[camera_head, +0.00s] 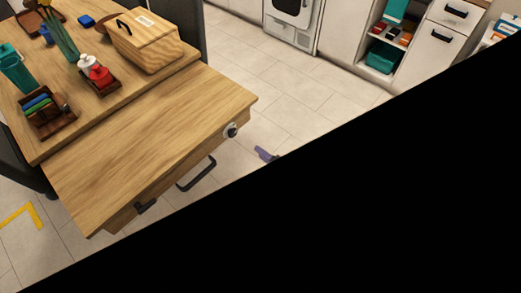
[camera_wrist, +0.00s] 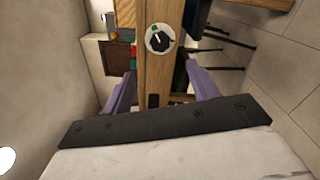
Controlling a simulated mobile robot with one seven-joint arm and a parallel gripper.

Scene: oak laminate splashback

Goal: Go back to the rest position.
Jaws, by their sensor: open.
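My gripper (camera_wrist: 161,82) is open, with its two purple fingers spread apart and nothing seen between them but the wooden counter front beyond. In the head view only a small purple part of my gripper (camera_head: 266,154) shows, just right of the wooden counter (camera_head: 150,130) and over the floor. It appears apart from the counter. The rest of my arm is not visible in the head view, where a large black area fills the lower right.
A round knob (camera_head: 231,131) sits on the counter's front, with a black handle (camera_head: 197,175) below it. A wooden bread box (camera_head: 147,42), red and white jars and a caddy stand on the raised level. Open tiled floor (camera_head: 300,100) lies behind, before white cabinets.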

